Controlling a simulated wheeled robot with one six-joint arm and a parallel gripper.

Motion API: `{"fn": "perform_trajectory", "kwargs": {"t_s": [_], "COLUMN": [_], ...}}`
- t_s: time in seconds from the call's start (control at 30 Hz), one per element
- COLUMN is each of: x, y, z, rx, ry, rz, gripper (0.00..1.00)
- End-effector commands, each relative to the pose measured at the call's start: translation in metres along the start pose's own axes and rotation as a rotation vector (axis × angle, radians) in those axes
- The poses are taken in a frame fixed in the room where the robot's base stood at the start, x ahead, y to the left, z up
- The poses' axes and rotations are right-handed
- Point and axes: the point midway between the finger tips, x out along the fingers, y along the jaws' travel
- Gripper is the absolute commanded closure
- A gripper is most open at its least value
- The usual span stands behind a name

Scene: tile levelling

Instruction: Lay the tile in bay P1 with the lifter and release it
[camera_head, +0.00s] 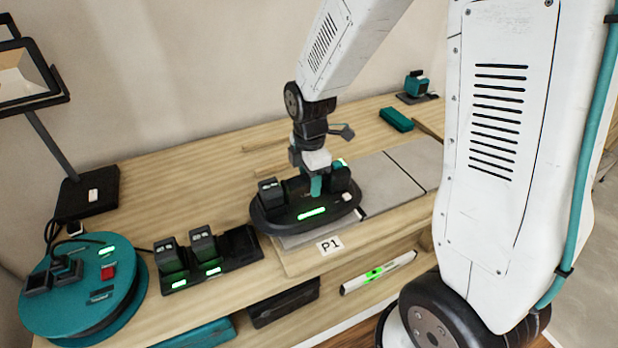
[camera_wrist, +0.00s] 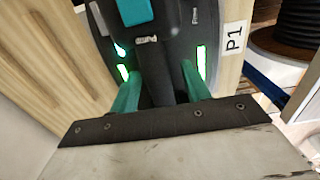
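The lifter (camera_head: 305,213) is a dark oval device with a lit green strip, seen at the middle of the bench in the head view; its dark body also shows in the wrist view (camera_wrist: 172,30). My gripper (camera_head: 316,184) is above it with teal fingers down at its handle. In the wrist view the fingers (camera_wrist: 160,78) flank the dark handle and appear shut on it. A grey tile (camera_head: 292,241) shows as a thin edge under the lifter, mostly hidden. It lies by the P1 label (camera_head: 329,246); whether it rests fully in the bay I cannot tell.
Grey tiles (camera_head: 386,184) continue to the right of the lifter. A charger with two batteries (camera_head: 190,258) and a teal round device (camera_head: 85,290) stand left. A spirit level (camera_head: 378,272) lies below the front edge. A teal block (camera_head: 396,119) lies at the back.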

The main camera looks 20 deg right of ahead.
Motion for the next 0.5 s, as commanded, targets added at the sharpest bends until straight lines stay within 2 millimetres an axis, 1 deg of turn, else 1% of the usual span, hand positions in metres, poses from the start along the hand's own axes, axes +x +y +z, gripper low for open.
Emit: {"fn": "perform_trajectory", "kwargs": {"t_s": [0.13,0.23,0.37,0.5], "x": [0.001,-0.006,-0.027,-0.052], "y": [-0.001,0.0,0.0,0.001], "z": [0.0,0.0,0.0,0.0], "rx": [0.0,0.0,0.0,0.0], "ry": [0.0,0.0,0.0,0.0], "rz": [-0.003,0.0,0.002,0.004], "gripper": [0.53,0.53,0.53,0.53]}}
